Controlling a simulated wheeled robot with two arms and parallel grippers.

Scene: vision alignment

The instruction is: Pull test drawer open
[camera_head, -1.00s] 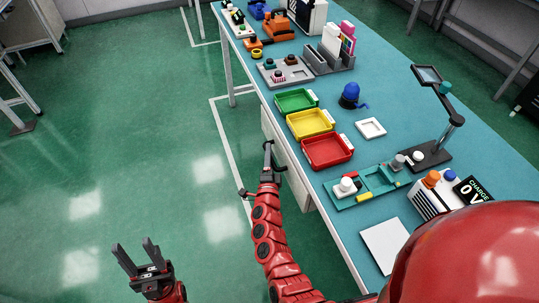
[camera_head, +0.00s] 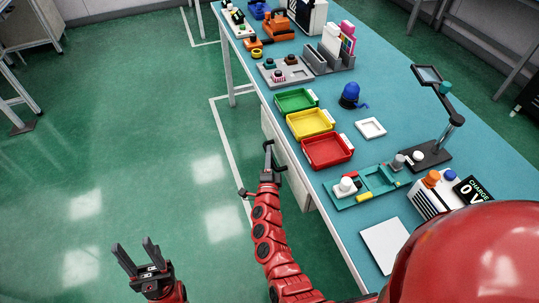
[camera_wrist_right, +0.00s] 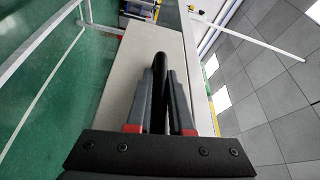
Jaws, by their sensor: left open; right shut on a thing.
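The test drawer (camera_head: 285,151) is a pale drawer under the near long edge of the workbench. Its front fills the middle of the right wrist view (camera_wrist_right: 125,80), with a dark bar handle (camera_wrist_right: 161,75) standing out from it. My right gripper (camera_head: 268,150) is at the drawer front, its fingers closed around the handle; in the wrist view the fingers (camera_wrist_right: 161,98) lie on both sides of the bar. I see no clear gap between drawer and bench. My left gripper (camera_head: 136,253) is open and empty above the green floor at the lower left.
The teal workbench (camera_head: 408,119) carries green (camera_head: 296,101), yellow (camera_head: 311,124) and red (camera_head: 327,151) trays near the edge above the drawer. A magnifier stand (camera_head: 433,153) and a teal fixture (camera_head: 367,187) stand further right. The floor left of the bench is clear.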

